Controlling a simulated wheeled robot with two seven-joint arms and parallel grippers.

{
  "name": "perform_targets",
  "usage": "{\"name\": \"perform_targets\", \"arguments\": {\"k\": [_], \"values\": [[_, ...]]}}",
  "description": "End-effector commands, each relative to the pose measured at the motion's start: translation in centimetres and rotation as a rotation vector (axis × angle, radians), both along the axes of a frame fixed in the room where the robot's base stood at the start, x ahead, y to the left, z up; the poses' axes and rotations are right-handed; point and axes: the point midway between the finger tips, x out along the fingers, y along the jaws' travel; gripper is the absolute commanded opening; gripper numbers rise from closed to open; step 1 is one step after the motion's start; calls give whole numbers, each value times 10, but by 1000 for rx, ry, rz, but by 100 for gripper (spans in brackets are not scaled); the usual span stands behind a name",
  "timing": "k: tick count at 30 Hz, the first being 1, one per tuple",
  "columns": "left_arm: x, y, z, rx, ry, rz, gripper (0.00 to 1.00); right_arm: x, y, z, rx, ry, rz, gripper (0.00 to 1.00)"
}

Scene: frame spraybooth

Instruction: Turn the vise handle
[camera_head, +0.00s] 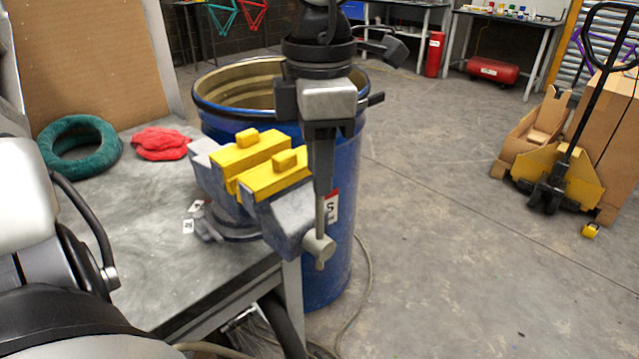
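The vise (285,212) is grey with yellow jaw blocks (258,160) and sits at the right corner of the workbench. Its handle (320,212) is a thin grey rod, close to upright, passing through a round boss on the vise's front end. My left gripper (321,186) points straight down over the handle. Its dark fingers are together at the rod's upper end and look shut on it, hiding the rod's top. My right gripper is not in view.
A blue drum (332,262) stands right behind the vise and gripper. A green ring (80,146) and a red cloth (161,144) lie on the grey workbench (150,245). A pallet jack (556,175) stands at the right. The floor between is mostly clear.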

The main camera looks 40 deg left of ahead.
Motion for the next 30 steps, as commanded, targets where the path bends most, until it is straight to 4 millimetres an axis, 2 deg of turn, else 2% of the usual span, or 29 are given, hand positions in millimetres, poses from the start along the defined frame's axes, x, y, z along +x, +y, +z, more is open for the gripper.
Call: {"name": "perform_targets", "arguments": {"k": [3, 7, 18, 21, 22, 30], "values": [[0, 0, -19, -1, 2, -2, 33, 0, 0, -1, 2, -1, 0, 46], [0, 0, -30, -2, 0, 0, 33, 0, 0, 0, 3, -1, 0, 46], [0, 0, -34, -1, -2, 0, 33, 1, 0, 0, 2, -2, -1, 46], [0, 0, -34, -1, -2, 0, 5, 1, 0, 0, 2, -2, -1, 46], [0, 0, -34, -1, -2, 0, 0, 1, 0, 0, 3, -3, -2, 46], [2, 0, -34, 0, 9, 1, 0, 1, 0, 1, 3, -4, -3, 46]]}}
